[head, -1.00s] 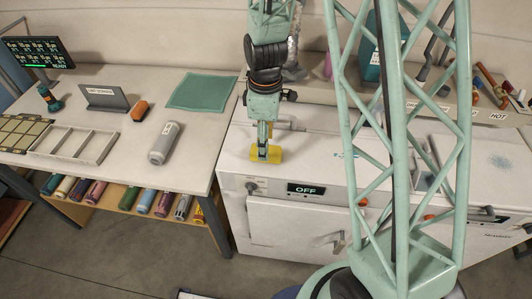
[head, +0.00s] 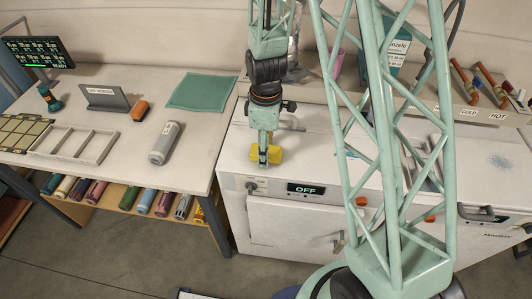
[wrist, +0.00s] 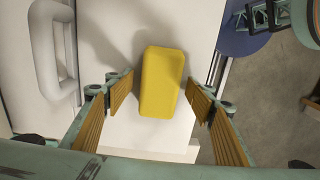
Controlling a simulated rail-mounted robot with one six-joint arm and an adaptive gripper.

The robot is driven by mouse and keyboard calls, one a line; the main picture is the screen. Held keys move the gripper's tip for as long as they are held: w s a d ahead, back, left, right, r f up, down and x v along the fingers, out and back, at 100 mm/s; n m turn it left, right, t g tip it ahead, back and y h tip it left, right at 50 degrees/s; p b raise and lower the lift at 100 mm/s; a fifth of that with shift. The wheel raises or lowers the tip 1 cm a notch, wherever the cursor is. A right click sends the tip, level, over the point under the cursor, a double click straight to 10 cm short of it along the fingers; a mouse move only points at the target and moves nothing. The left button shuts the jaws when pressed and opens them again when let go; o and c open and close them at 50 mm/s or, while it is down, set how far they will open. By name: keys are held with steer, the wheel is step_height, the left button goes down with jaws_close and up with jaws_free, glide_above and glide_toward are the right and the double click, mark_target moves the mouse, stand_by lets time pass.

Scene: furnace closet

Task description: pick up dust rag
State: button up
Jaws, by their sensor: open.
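A yellow, rounded block-shaped thing (head: 276,155), which may be the dust rag, rests on the white furnace top near its front edge. It also shows in the wrist view (wrist: 162,82). My gripper (head: 263,158) is over it, pointing down. In the wrist view my open gripper (wrist: 161,84) has one ribbed finger on each side of the yellow thing, with a visible gap on both sides. In the head view the gripper hides part of it. A flat teal square of cloth or mat (head: 201,92) lies on the left table.
A grey cylinder (head: 165,143), an orange block (head: 140,109) and a divided tray (head: 75,144) are on the left table. Bottles and tools stand along the back ledge. The furnace top right around the yellow thing looks clear.

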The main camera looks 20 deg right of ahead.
steer(key=c, duration=1)
steer(key=shift+o, duration=0.2)
steer(key=shift+r, duration=0.2)
steer(key=shift+r, duration=1.5)
steer(key=s+a+r+b, duration=0.1)
steer(key=s+a+b, duration=0.1)
steer(key=s, duration=0.8)
steer(key=shift+s+a+b, duration=0.15)
steer(key=shift+s+b, duration=0.15)
steer(key=shift+b, duration=0.1)
steer(key=shift+s+a+b, duration=0.1)
steer(key=shift+s+b, duration=0.3)
steer(key=shift+b, duration=0.75)
steer(key=shift+s+a+r+b, duration=0.15)
steer(key=shift+s+b, duration=0.55)
steer(key=shift+b, duration=0.45)
steer(key=shift+s+a+b, duration=0.1)
steer(key=shift+s+b, duration=0.55)
steer(key=shift+b, duration=0.55)
steer(key=shift+s+a+r+b, duration=0.15)
steer(key=shift+s+b, duration=0.55)
steer(key=shift+b, duration=0.45)
